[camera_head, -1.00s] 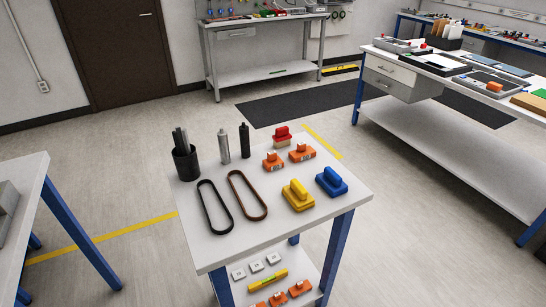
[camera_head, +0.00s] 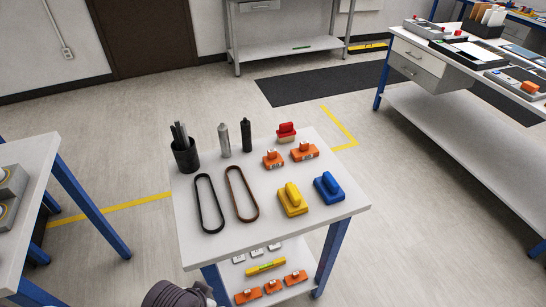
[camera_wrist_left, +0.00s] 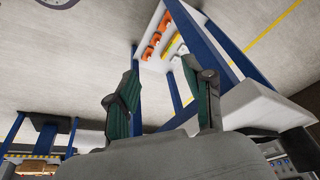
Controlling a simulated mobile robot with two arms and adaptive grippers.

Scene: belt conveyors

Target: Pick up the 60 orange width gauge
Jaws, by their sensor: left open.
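Several orange width gauges are in view, and their size marks are too small for me to read. Two stand on the top of the small white table: a left orange gauge (camera_head: 273,159) and a right orange gauge (camera_head: 304,151). Three more lie on its lower shelf: left (camera_head: 247,296), middle (camera_head: 272,287) and right (camera_head: 297,278). The shelf gauges also show in the left wrist view (camera_wrist_left: 155,39). My left gripper (camera_wrist_left: 163,95) is open and empty, with its green-padded fingers apart, away from the gauges. My right gripper is not in view.
The white table (camera_head: 188,228) also holds belts, a black cup (camera_head: 186,157), two cylinders, and yellow (camera_head: 292,201), blue (camera_head: 328,188) and red blocks. Its shelf holds a yellow level (camera_head: 265,267) and small white pieces. Blue legs (camera_head: 331,250) flank the shelf. Other benches stand left and right.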

